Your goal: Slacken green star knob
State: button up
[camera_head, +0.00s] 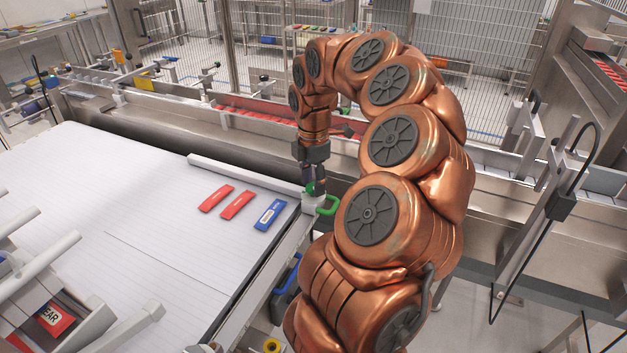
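A small green piece (310,189), which looks like the star knob, shows at the corner bracket (314,202) of the white table's edge. My gripper (314,184) points down directly at it, and its dark fingers cover part of it. I cannot tell whether the fingers are around the knob, touching it or just above it, nor whether they are open or shut. A green loop-shaped handle (331,206) sticks out to the right of the bracket, beside my gripper.
Two red packets (236,205) and a blue packet (270,214) lie on the white table (150,200), left of my gripper. A white bar (240,175) runs along the table's back edge. A metal conveyor with rails (240,125) stands behind. My copper arm hides much of the right.

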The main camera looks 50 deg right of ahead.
aim_at(313, 185)
jog(key=shift+o, duration=1)
notch_tip(313, 185, up, 12)
dwell(0.6)
